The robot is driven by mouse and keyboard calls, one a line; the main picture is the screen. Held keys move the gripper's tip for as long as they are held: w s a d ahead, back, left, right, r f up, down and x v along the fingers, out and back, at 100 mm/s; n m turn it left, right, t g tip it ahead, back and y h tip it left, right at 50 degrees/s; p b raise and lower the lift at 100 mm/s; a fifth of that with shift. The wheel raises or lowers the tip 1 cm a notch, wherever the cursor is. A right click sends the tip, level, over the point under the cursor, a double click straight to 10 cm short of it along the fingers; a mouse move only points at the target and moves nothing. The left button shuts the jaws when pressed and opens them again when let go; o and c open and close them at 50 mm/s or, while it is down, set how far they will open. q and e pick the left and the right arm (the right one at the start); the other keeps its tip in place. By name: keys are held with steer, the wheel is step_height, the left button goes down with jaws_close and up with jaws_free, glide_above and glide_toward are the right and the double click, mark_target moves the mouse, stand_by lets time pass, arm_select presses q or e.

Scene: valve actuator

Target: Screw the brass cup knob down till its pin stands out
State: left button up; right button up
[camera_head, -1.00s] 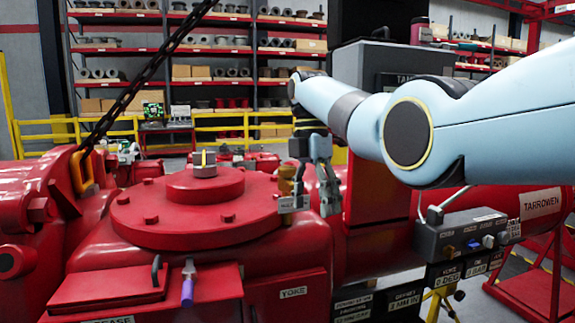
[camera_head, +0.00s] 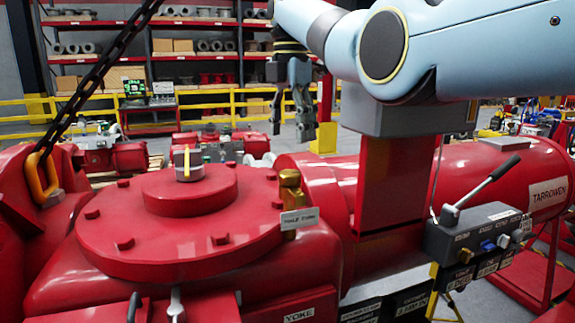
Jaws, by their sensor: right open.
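The brass cup knob (camera_head: 290,192) stands upright at the right edge of the large round red cover (camera_head: 150,250). A small pale label plate (camera_head: 299,218) hides part of its lower end. I cannot make out a pin on it. My right gripper (camera_head: 293,128) hangs from the blue arm with its fingers down. It is open and empty, above and apart from the knob, and appears farther back. My left gripper is not in view.
A grey valve block with a lever (camera_head: 480,245) stands at the right, by a red post (camera_head: 390,180). A chain with a yellow hook (camera_head: 42,180) hangs at the left. A grey indicator with a yellow bar (camera_head: 188,165) tops the cover. The air around the knob looks clear.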

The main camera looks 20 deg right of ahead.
mark_target(290, 172)
step_height(290, 172, down, 5)
steer(key=shift+s+f+p, duration=0.1)
steer(key=shift+s+p, duration=0.05)
steer(key=shift+p, duration=0.65)
step_height(290, 172, down, 3)
steer(key=shift+f+p, duration=0.1)
steer(key=shift+p, duration=0.25)
steer(key=shift+f, duration=0.2)
steer(key=c, duration=1.2)
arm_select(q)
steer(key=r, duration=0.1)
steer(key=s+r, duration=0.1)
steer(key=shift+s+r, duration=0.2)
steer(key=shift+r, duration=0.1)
arm_select(e)
steer(key=shift+o, duration=0.2)
